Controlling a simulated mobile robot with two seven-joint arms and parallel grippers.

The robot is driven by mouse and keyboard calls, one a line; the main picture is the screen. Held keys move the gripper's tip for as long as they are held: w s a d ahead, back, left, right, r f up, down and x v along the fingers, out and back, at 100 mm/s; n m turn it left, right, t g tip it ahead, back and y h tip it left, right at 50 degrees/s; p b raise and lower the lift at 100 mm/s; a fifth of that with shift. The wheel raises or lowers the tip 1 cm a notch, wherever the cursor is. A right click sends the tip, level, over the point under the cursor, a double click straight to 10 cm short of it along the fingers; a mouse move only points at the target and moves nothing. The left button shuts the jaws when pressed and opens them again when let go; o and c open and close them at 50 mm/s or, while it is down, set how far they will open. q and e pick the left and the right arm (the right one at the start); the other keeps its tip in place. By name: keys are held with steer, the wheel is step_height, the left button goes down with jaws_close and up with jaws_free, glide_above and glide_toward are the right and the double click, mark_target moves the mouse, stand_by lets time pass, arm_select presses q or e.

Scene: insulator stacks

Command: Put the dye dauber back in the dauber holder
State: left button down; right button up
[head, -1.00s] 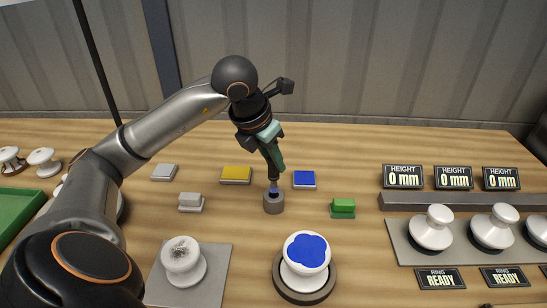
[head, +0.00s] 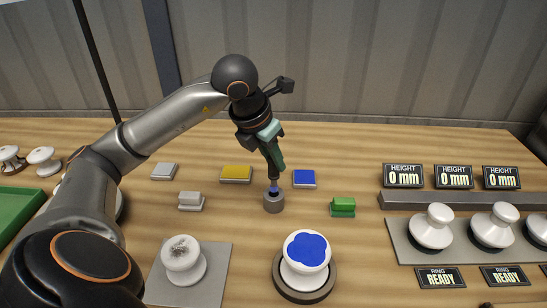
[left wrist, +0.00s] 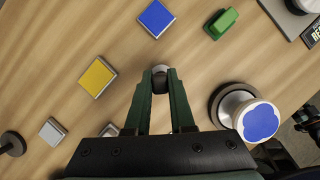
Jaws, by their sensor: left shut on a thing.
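My left gripper (head: 275,166) points down over the middle of the table and is shut on the dye dauber (head: 273,187). The dauber is upright, with a dark handle and a blue part low down. Its lower end is at the mouth of the small round grey dauber holder (head: 273,204); its very tip is hidden there. In the left wrist view, my left gripper (left wrist: 160,90) has its green fingers on either side of the dauber, and the grey holder (left wrist: 160,69) shows just past the fingertips. My right gripper is not visible.
Yellow (head: 236,174) and blue (head: 304,179) pads lie on either side of the holder. A green block (head: 343,207) sits to the right. A white insulator with a blue top (head: 306,250) stands in front on a round base. Height displays (head: 403,177) stand at right.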

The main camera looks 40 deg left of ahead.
mark_target(270, 169)
arm_select(q)
steer(key=shift+f+b, duration=2.35)
steer(key=shift+f, duration=0.2)
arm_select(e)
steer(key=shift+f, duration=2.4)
arm_select(q)
steer(key=c, duration=0.7)
jaws_free()
steer(key=shift+r, duration=0.3)
steer(key=p+v, duration=0.2)
steer(key=v, duration=1)
steer(key=shift+s, duration=0.1)
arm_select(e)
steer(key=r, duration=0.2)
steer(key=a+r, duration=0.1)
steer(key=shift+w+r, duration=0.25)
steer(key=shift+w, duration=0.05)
